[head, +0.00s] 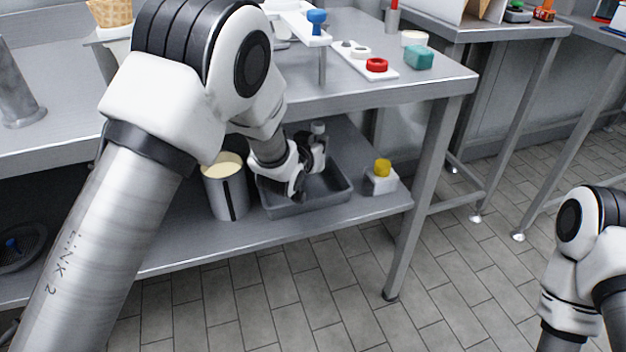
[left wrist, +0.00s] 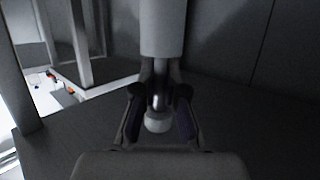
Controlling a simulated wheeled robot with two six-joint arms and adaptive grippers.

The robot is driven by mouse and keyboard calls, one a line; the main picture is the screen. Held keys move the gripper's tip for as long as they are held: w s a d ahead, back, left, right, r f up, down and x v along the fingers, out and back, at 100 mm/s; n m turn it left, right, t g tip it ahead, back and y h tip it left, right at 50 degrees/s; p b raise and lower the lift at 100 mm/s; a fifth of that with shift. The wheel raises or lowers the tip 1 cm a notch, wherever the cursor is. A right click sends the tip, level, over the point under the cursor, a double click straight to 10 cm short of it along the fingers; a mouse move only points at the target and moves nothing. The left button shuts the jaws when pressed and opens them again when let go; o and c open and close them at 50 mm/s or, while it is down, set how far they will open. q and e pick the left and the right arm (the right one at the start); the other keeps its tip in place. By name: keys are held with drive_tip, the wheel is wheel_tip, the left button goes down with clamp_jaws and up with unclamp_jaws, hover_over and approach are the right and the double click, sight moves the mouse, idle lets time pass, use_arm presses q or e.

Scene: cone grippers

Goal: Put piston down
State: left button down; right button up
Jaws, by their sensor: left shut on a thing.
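The piston (left wrist: 162,28) is in my left gripper in the left wrist view: a pale grey cylinder, a thin metal rod and a white rounded end between the fingers. My left gripper (head: 308,166) is shut on it, reaching under the upper table top, over the grey tray (head: 330,202) on the lower shelf. It also shows in the left wrist view (left wrist: 159,118). In the head view the gripper hides most of the piston, and I cannot tell whether the piston touches the tray. My right arm is at the right edge; its gripper is out of view.
A metal canister with a cream top (head: 227,190) stands left of the tray, and a white block with a yellow knob (head: 382,176) stands right of it. Above, the table top (head: 440,84) holds a red ring (head: 377,65) and a teal block (head: 419,57).

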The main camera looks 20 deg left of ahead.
use_arm(q)
wheel_tip(320, 180, down, 9)
drive_tip(key=b, duration=0.3)
drive_tip(key=shift+s+f, duration=0.1)
drive_tip(key=shift+f, duration=0.1)
drive_tip(key=shift+r, duration=0.1)
drive_tip(key=c, duration=1.7)
unclamp_jaws()
drive_tip(key=o, duration=0.5)
